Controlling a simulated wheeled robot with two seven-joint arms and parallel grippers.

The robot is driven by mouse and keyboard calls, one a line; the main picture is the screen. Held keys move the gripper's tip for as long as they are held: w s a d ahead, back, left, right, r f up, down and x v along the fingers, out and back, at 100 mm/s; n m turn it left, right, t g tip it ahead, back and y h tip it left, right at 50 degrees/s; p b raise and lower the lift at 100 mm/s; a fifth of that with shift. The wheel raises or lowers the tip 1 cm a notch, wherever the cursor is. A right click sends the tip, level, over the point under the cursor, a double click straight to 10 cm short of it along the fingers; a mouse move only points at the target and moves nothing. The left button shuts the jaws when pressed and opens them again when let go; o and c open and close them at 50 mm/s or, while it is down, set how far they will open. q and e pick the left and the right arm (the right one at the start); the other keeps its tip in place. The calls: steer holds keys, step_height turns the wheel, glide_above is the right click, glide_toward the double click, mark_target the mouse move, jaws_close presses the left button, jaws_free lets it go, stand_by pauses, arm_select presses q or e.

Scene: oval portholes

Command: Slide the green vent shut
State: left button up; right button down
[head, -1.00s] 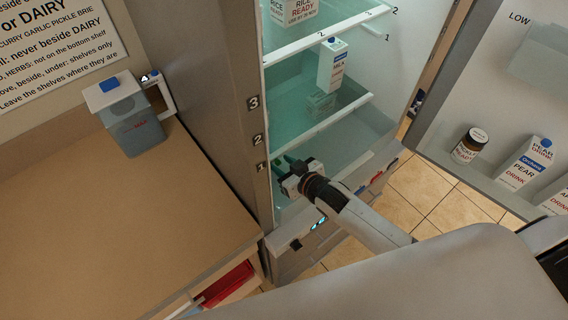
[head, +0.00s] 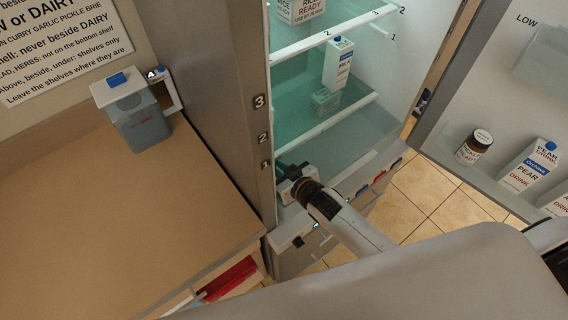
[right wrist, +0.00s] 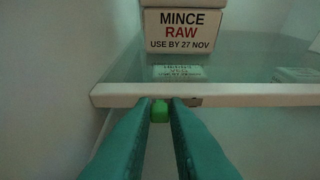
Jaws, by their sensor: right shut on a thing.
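The green vent shows only as a small bright green piece (right wrist: 160,111) in the right wrist view, at the front edge of a white-trimmed shelf. The teal fingers of my right gripper (right wrist: 160,118) are on both sides of it, shut on it. In the head view my right gripper (head: 288,172) reaches into the lower left of the open fridge, near the label 1. The vent cannot be made out there, and my gripper and arm cover that spot. My left gripper is not in view.
A carton (head: 338,62) stands on a fridge shelf. A box marked MINCE RAW (right wrist: 183,30) sits above the shelf edge (right wrist: 240,95). The open door at right holds a jar (head: 474,147) and drink cartons (head: 530,165).

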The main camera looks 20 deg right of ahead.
steer(key=shift+a, duration=0.15)
steer(key=c, duration=1.6)
jaws_free()
steer(key=shift+s, duration=0.1)
steer(key=shift+o, duration=1)
steer(key=shift+a, duration=0.1)
steer(key=b+v, duration=0.1)
steer(key=v, duration=1.1)
steer(key=shift+b, duration=0.35)
steer(key=shift+f, duration=0.1)
